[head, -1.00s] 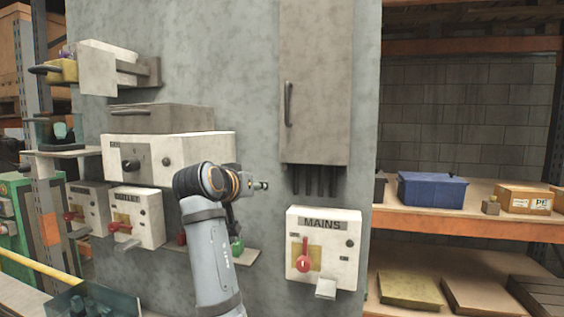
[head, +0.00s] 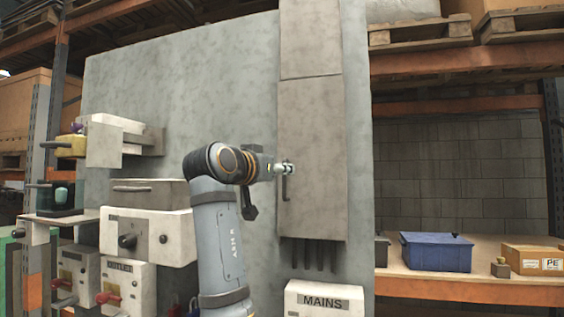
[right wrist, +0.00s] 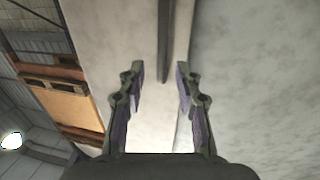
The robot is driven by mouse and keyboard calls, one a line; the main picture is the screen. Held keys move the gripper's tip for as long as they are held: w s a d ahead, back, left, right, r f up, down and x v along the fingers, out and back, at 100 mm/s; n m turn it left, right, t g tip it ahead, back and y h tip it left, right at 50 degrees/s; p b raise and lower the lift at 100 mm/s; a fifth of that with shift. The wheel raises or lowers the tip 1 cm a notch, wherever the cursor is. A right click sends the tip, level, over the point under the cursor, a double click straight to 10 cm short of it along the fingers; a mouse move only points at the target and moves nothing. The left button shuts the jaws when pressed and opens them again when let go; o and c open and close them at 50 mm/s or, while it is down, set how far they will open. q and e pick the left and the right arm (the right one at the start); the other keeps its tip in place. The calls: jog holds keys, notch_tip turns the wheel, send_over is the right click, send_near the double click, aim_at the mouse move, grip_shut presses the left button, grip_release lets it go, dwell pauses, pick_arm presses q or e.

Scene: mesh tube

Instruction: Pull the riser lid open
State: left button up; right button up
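The riser lid (head: 325,150) is a tall grey panel on the wall, shut, with a dark vertical bar handle (head: 285,185) at its left edge. My right gripper (head: 288,167) is at the upper end of this handle in the head view and hides part of it. In the right wrist view my right gripper (right wrist: 158,82) is open, with its two fingers apart. The dark handle (right wrist: 163,45) shows ahead, between the lines of the fingers. Contact with it cannot be made out. My left gripper is not in view.
A MAINS box (head: 323,300) sits below the riser. Several cables (head: 315,255) hang from its bottom. A switch box (head: 148,235) and a shelf (head: 80,226) are to the left. Racking with a blue bin (head: 436,252) stands at the right.

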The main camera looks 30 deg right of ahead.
jog(key=shift+x, duration=1)
jog(key=shift+w+a, duration=0.1)
jog(key=shift+c, duration=0.7)
grip_shut()
